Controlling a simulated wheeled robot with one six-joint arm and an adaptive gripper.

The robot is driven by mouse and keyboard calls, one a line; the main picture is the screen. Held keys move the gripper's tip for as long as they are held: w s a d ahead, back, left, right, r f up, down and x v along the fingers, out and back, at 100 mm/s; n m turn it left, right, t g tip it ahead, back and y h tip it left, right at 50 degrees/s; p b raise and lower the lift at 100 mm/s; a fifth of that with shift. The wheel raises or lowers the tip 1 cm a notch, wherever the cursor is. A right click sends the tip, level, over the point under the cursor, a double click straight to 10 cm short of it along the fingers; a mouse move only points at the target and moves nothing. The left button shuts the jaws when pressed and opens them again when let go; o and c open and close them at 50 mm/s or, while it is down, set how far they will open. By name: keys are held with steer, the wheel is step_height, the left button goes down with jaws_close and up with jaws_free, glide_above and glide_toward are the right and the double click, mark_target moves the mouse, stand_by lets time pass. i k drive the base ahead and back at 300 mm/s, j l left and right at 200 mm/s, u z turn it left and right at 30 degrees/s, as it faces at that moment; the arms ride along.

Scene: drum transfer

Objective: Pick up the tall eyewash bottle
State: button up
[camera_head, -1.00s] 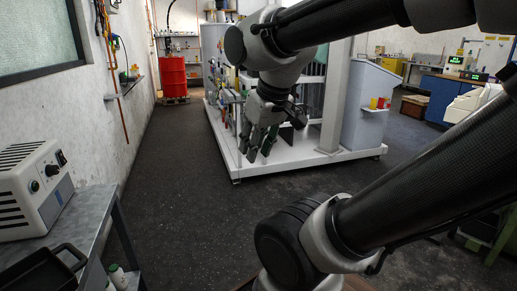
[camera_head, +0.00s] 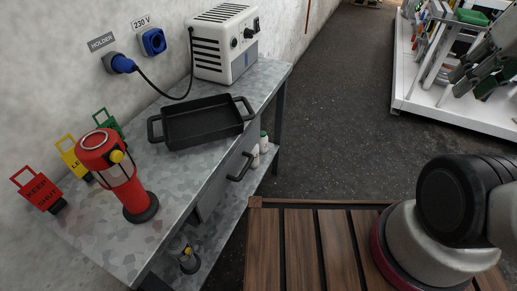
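Two small white bottles stand on the lower shelf of the grey metal bench. The farther bottle (camera_head: 264,142) has a green cap. The nearer bottle (camera_head: 255,158) is partly hidden by the bench and its handle. I cannot tell for sure which one is the tall eyewash bottle. My gripper (camera_head: 485,75) is at the upper right, in front of the white platform, far from both bottles. Its grey-green fingers look spread and empty, partly cut by the picture's edge.
On the bench top (camera_head: 190,185) are a black tray (camera_head: 200,122), a white device (camera_head: 224,45) and a red lamp (camera_head: 120,175). A small lantern-like item (camera_head: 186,258) is on the lower shelf. Dark floor right of the bench is clear. The white platform (camera_head: 460,115) stands upper right.

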mark_target(254, 152)
steer(key=i+l+u, duration=0.2)
steer(key=l, duration=0.25)
steer(key=i+l+u, duration=0.25)
steer(key=l, duration=0.2)
steer(key=l+u, duration=0.2)
steer(key=l, duration=0.25)
steer(key=i+l+u, duration=0.25)
steer(key=l, duration=0.25)
steer(key=l+u, duration=0.2)
steer(key=l, duration=0.3)
steer(key=k, duration=0.05)
